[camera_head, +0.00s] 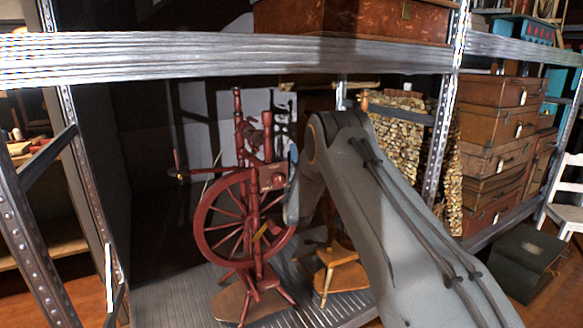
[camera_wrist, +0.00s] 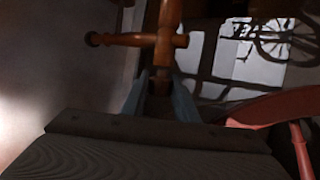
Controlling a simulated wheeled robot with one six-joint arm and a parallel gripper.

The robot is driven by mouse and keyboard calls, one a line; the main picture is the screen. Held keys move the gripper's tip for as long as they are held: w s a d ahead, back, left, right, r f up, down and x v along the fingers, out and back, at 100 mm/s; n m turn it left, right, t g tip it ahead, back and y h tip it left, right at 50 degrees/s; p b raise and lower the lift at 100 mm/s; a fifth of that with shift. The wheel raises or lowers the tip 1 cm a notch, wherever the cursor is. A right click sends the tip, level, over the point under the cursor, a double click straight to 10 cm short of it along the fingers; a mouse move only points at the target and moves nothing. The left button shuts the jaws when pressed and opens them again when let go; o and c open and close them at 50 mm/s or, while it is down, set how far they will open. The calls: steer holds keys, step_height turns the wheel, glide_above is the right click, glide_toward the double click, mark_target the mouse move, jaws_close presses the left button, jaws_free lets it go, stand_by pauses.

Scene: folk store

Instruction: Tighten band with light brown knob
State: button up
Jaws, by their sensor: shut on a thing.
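A red spinning wheel (camera_head: 247,215) stands upright on the lower metal shelf in the head view, left of my arm. Part of its red rim shows at the lower right of the wrist view (camera_wrist: 272,108). In the wrist view my gripper (camera_wrist: 160,98) is shut on the lower end of a turned light brown wooden piece, which I take as the light brown knob (camera_wrist: 166,48). It has a rounded crossbar to the left. The gripped end is dark and partly hidden between the fingers. In the head view my arm hides the gripper tips. I cannot make out the band.
A light brown wooden stand (camera_head: 341,272) is partly hidden behind my arm. A metal shelf beam (camera_head: 230,57) crosses above and uprights stand on both sides. Stacked suitcases (camera_head: 497,140) and a white chair (camera_head: 567,195) are at the right.

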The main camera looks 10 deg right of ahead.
steer(key=shift+f+m+t+h+b, duration=0.25)
steer(key=shift+m+t+h+b, duration=0.8)
steer(key=shift+b, duration=1.45)
steer(key=shift+t+b, duration=0.25)
steer(key=shift+b, duration=0.05)
steer(key=shift+r+m+h+b, duration=0.25)
steer(key=shift+h+b, duration=0.1)
steer(key=shift+b, duration=0.1)
steer(key=o, duration=1.1)
steer(key=shift+c, duration=0.2)
steer(key=v, duration=0.8)
steer(key=shift+w, duration=0.15)
